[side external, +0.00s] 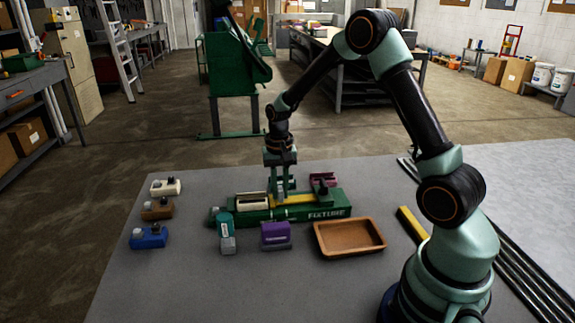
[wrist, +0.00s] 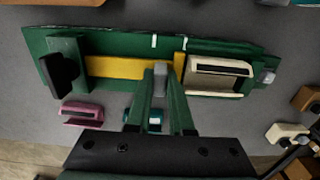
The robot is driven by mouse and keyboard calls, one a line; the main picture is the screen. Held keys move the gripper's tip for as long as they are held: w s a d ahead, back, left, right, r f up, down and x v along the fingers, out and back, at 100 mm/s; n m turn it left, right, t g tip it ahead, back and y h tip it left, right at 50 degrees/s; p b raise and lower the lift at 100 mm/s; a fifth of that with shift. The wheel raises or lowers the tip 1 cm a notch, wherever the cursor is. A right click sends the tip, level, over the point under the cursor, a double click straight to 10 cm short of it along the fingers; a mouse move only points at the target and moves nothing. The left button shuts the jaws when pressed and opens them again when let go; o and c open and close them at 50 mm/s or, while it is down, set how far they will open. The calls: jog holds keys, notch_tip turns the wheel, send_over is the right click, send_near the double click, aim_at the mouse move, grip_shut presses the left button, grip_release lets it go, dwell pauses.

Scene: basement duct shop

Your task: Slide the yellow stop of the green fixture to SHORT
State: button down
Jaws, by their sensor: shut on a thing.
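The green fixture (side external: 328,212) lies across the table, and the wrist view shows it from above (wrist: 110,42). Its yellow stop (wrist: 115,67) is a long bar in the channel, with a raised yellow end (wrist: 180,66) close beside a cream block (wrist: 218,68); I cannot tell if they touch. The stop also shows in the side view (side external: 295,199). My gripper (wrist: 163,90) is shut on a grey post (wrist: 160,75) at the stop; it also shows in the side view (side external: 280,190). Two white marks are on the fixture's edge, the raised end near the right one. No SHORT lettering is readable.
A brown tray (side external: 349,237), purple block (side external: 275,235) and teal piece (side external: 226,235) stand before the fixture. A pink piece (wrist: 80,113) lies behind it. White, brown and blue (side external: 149,237) blocks line the left. Dark rods (side external: 520,270) lie at right.

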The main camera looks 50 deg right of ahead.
jog(key=c, duration=0.8)
grip_release()
jog(key=shift+w+a+r, duration=0.1)
jog(key=shift+w+a, duration=0.05)
jog(key=shift+w, duration=0.15)
jog(key=shift+s, duration=0.1)
notch_tip(320, 180, up, 12)
